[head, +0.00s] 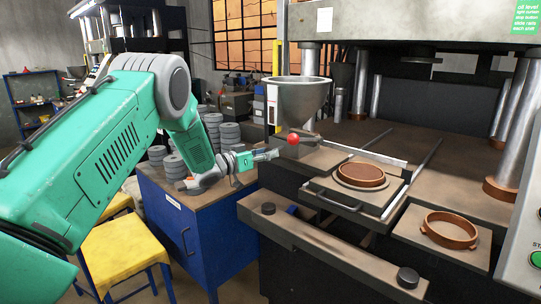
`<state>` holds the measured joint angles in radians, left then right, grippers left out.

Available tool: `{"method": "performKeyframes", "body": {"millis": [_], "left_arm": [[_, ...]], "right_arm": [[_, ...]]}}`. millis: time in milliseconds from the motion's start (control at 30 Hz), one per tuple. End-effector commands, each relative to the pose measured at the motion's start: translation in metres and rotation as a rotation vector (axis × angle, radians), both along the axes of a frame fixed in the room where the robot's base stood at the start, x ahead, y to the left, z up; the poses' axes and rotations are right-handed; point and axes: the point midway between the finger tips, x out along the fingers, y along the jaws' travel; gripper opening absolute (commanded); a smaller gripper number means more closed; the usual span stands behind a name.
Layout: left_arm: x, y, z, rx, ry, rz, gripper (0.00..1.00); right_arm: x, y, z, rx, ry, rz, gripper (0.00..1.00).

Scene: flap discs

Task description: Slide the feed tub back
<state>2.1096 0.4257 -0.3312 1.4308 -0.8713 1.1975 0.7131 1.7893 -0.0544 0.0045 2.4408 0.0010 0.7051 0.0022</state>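The feed tub seems to be the grey box (318,156) under the hopper (301,98), at the left of the press table; its outline is partly unclear. A red ball knob (293,139) stands at its front left. My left gripper (276,154) points right, with its tips just left of and slightly below the knob, apparently apart from it. The fingers are too small to show whether they are open or shut. My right gripper is not in view.
A sliding tray with a handle (333,207) holds a brown ring mould (361,175). Another brown ring (449,230) lies to the right. Two rails cross the press table. A front bar with black buttons (408,277) juts out. A blue cabinet (205,243) carries stacked grey discs (230,134).

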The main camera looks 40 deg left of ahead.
Motion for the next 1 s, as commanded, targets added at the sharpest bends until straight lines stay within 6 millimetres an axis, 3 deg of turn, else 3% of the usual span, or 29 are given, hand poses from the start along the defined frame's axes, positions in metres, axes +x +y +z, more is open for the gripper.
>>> {"method": "performKeyframes", "body": {"millis": [300,433,800,1000], "left_arm": [[0.0,-0.003,0.001,0.0,-0.002,-0.004,0.47],[-0.009,-0.002,0.001,-0.001,0.0,-0.004,0.47],[-0.08,0.026,-0.002,-0.006,0.0,0.0,0.47],[-0.106,0.034,-0.003,-0.006,0.0,-0.001,0.47]], "right_arm": [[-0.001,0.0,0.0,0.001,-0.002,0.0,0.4],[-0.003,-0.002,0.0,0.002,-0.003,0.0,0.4],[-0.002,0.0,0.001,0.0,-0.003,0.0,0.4],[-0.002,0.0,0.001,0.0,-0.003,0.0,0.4]]}}
